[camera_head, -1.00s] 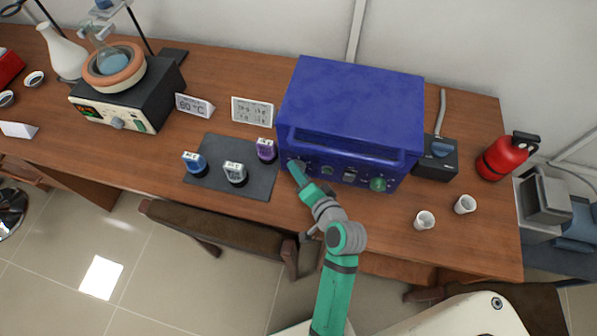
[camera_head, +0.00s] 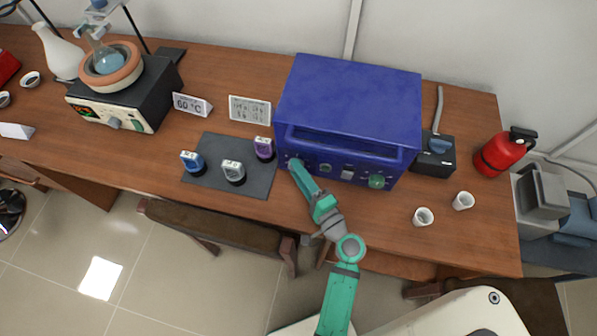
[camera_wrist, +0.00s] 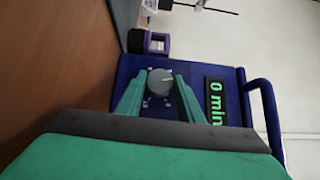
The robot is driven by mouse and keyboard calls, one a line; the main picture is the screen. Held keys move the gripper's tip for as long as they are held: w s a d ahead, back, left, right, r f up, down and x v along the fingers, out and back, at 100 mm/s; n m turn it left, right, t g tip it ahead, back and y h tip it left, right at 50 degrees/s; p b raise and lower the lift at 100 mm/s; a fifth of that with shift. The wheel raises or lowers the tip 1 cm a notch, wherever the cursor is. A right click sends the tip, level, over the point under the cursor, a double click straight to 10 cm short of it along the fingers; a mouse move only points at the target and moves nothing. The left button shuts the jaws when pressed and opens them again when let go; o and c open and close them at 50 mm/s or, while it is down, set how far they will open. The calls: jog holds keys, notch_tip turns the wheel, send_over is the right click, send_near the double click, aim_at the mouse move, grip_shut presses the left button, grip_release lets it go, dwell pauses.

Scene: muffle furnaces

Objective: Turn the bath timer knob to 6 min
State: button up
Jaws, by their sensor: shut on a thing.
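The blue bath unit (camera_head: 350,105) stands on the bench with its control panel facing front. The timer knob (camera_wrist: 160,82), a round grey dial with a pale pointer line, is on the panel in the wrist view. Beside it a display (camera_wrist: 215,101) reads "0 min" in green. My gripper (camera_wrist: 161,88) has a finger on each side of the knob and is shut on it. In the head view my gripper (camera_head: 295,164) reaches the left end of the panel and hides the knob there.
A dark mat (camera_head: 232,180) with several small coloured-top items lies left of the unit. A green knob (camera_head: 377,181) is at the panel's right. Two white cups (camera_head: 423,216) and a red extinguisher-like bottle (camera_head: 502,154) stand further right. A stool (camera_head: 215,230) is below the bench front.

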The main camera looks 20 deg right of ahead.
dwell(0.4)
jog(key=o, duration=1.1)
jog(key=shift+a, duration=0.1)
jog(key=s, duration=0.3)
jog(key=s+d, duration=0.1)
jog(key=s, duration=0.3)
jog(key=s+d, duration=0.1)
jog(key=s, duration=0.2)
jog(key=shift+s+f, duration=0.2)
jog(key=shift+s, duration=0.1)
